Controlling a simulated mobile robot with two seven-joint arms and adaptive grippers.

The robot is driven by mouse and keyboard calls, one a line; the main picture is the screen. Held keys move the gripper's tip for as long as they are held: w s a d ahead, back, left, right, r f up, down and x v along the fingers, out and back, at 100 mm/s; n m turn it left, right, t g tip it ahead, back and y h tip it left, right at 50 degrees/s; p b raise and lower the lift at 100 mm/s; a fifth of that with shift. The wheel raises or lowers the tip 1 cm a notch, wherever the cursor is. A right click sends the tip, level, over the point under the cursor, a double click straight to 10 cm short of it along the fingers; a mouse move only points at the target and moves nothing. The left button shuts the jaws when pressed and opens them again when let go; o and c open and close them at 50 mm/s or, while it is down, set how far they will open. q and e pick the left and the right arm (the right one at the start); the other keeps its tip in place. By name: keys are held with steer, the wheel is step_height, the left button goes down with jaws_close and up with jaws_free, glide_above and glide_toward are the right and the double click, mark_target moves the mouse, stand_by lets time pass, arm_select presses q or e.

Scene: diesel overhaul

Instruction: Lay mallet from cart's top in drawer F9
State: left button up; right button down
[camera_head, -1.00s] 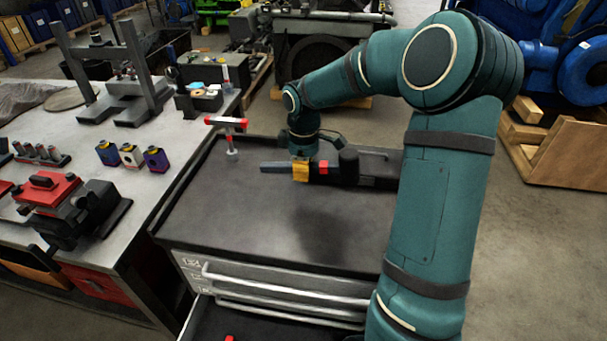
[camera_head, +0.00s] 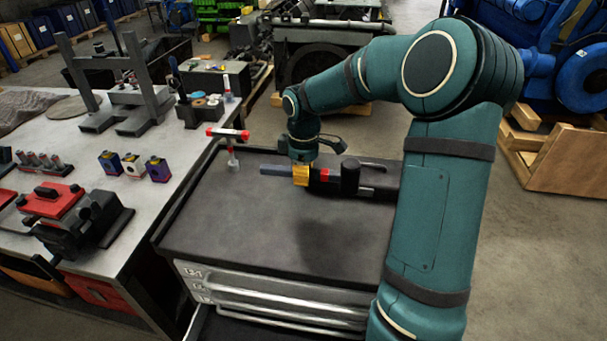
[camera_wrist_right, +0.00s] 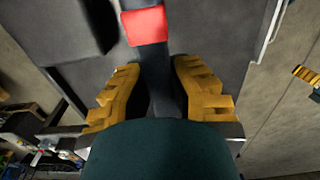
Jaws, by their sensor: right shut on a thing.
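The mallet has a dark head (camera_head: 350,176), a red band and a dark grey handle (camera_head: 275,170) pointing left. It is over the rear part of the cart's black top (camera_head: 240,220); whether it touches the top is hard to tell. My right gripper (camera_head: 301,174) has its yellow fingers shut on the handle. In the right wrist view the handle (camera_wrist_right: 150,58) runs between the fingers, with the red band and dark head beyond. Below the cart's front edge, an open drawer (camera_head: 230,329) shows only in part at the picture's bottom; its label cannot be read. My left gripper is not in view.
A red-and-grey T-shaped tool (camera_head: 229,134) stands at the cart top's rear left corner. A thin dark rod lies behind the mallet head. The workbench (camera_head: 90,175) at left holds a red-and-black device (camera_head: 75,212) and several small blocks. The cart top's front is clear.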

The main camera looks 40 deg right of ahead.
steer(key=shift+r+p, duration=0.45)
steer(key=shift+r, duration=0.35)
steer(key=shift+f, duration=0.1)
